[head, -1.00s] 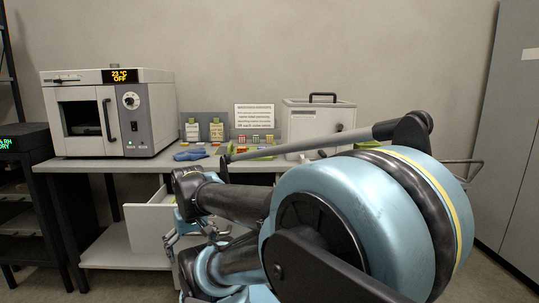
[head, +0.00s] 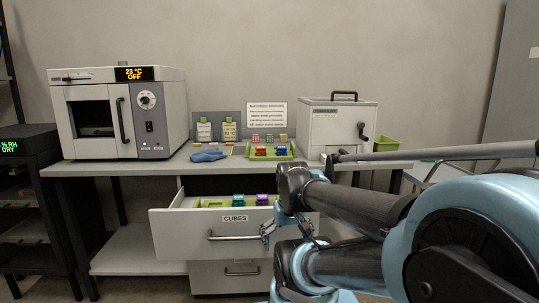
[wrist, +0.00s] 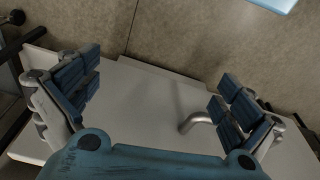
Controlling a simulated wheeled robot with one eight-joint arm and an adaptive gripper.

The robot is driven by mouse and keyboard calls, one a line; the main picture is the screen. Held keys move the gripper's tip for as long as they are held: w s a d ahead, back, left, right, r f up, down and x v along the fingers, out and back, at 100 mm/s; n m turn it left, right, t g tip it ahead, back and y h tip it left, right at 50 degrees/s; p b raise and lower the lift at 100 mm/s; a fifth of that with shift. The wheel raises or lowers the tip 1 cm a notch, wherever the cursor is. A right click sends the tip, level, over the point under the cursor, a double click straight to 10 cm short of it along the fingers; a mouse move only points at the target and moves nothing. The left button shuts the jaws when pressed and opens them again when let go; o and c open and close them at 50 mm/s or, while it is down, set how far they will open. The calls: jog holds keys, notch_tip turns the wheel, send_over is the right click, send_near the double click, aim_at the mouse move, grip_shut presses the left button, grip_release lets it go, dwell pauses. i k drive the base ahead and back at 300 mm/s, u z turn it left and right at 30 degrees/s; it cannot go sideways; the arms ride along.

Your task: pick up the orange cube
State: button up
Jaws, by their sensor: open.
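A small orange block (head: 281,151), likely the orange cube, sits in the green tray (head: 292,157) on the bench, beside a blue one. It is too small to make out its details. My gripper (head: 268,230) is low in front of the open drawer labelled CUBES (head: 175,225), below and apart from the tray. In the wrist view my gripper (wrist: 160,98) is open, its blue fingers wide apart with nothing between them. The orange block does not show in the wrist view. Teal and purple cubes (head: 262,199) show in the drawer.
An oven (head: 125,110) stands at the left of the bench (head: 110,168), and a white box with a crank (head: 335,130) at the right. Bottles (head: 229,131), a sign and a blue glove (head: 207,155) lie around the tray. The drawer juts out.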

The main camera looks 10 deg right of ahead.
aim_at(261, 150)
jog(key=u, duration=1.5)
jog(key=k, duration=1.35)
jog(key=z, duration=1.4)
jog(key=i, duration=1)
jog(key=u, duration=0.05)
